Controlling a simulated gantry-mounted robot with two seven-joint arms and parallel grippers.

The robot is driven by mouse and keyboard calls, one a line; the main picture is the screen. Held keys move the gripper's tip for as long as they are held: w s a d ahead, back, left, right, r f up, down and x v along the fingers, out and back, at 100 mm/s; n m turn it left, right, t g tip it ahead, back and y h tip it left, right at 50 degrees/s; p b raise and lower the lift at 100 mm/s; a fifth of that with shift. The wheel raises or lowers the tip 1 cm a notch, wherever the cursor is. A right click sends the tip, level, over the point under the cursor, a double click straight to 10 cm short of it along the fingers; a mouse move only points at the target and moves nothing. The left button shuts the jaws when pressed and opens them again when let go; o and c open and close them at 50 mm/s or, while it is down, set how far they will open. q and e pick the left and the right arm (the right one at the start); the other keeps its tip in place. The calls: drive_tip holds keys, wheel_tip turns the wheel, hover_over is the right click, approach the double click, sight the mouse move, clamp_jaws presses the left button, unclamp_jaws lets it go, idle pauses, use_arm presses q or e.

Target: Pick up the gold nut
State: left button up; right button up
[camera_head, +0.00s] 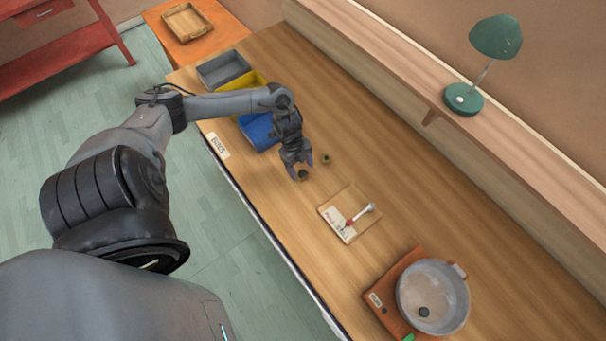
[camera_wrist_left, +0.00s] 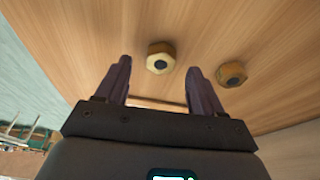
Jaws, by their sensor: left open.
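Two hex nuts with dark holes lie on the wooden bench. The lighter gold nut (camera_wrist_left: 160,57) shows between my open left fingers in the left wrist view. In the head view it is the nut (camera_head: 303,176) just below the fingertips. The second nut, a darker brownish gold (camera_wrist_left: 231,74), lies outside the right-hand finger in the wrist view. In the head view this nut (camera_head: 326,159) is right of the gripper. My left gripper (camera_head: 301,166) points down over the bench, open and empty. I cannot tell its exact height above the nut. My right gripper is not in view.
Grey (camera_head: 222,68), yellow (camera_head: 249,83) and blue bins (camera_head: 258,131) stand behind the left arm. A raised shelf (camera_head: 400,70) runs along the wall.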

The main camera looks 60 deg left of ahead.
sight(303, 175)
use_arm(q)
drive_tip(key=shift+x, duration=1.2)
drive_tip(key=shift+c, duration=0.2)
drive_tip(key=c, duration=1.2)
